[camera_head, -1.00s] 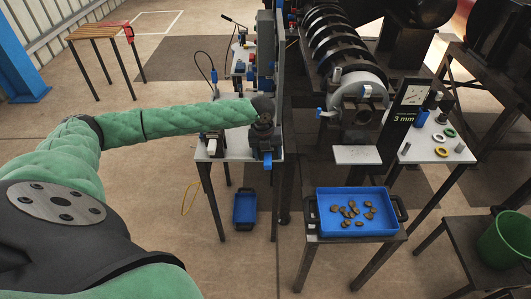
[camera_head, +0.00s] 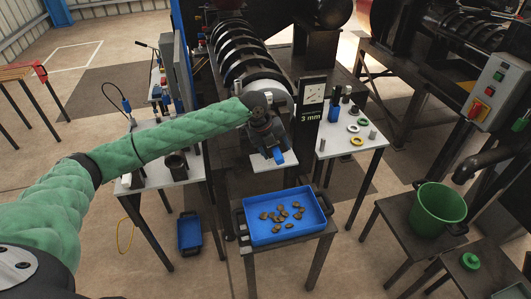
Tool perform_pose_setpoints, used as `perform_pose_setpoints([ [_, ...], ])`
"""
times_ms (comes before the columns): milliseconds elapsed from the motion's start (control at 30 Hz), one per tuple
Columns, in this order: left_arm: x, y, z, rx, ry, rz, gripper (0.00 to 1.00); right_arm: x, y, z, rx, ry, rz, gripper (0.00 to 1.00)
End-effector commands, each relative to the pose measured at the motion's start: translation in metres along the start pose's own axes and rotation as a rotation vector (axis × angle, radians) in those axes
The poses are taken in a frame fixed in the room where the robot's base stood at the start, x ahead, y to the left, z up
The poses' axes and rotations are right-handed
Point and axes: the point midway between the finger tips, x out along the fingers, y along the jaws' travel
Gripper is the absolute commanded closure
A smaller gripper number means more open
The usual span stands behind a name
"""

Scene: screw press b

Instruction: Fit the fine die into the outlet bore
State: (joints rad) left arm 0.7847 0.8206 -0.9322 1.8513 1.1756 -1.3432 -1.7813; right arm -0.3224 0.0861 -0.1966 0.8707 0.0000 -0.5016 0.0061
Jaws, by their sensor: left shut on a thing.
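My left gripper (camera_head: 278,155) hangs at the front of the screw press, with dark fingers and a blue part at its lower end. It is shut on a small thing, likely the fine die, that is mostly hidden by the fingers. The press outlet (camera_head: 296,108) is behind my gripper, and its bore is covered from this view. I cannot tell whether the held thing touches the outlet. A display board (camera_head: 312,94) reading "3 mm" stands just right of the outlet. My right gripper is not in view.
A blue tray (camera_head: 251,237) with brown pieces stands below my gripper. White, green and yellow rings lie on the right side table (camera_head: 331,149). Dark fittings stand on the left table (camera_head: 156,183). A green bucket (camera_head: 438,210) is at the right.

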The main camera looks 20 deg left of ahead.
Motion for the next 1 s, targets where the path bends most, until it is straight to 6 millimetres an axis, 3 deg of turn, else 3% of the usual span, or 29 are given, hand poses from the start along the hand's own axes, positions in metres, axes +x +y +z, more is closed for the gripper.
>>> perform_pose_setpoints([
  [100, -0.002, -0.007, 0.002, -0.02, -0.008, -0.038, 0.76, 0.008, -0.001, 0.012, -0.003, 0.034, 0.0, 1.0],
  [300, -0.002, -0.013, 0.003, -0.046, -0.017, -0.111, 0.76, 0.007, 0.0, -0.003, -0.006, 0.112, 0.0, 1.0],
  [1000, -0.002, -0.014, 0.005, -0.048, -0.019, -0.148, 0.76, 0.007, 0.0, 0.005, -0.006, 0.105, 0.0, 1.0],
])
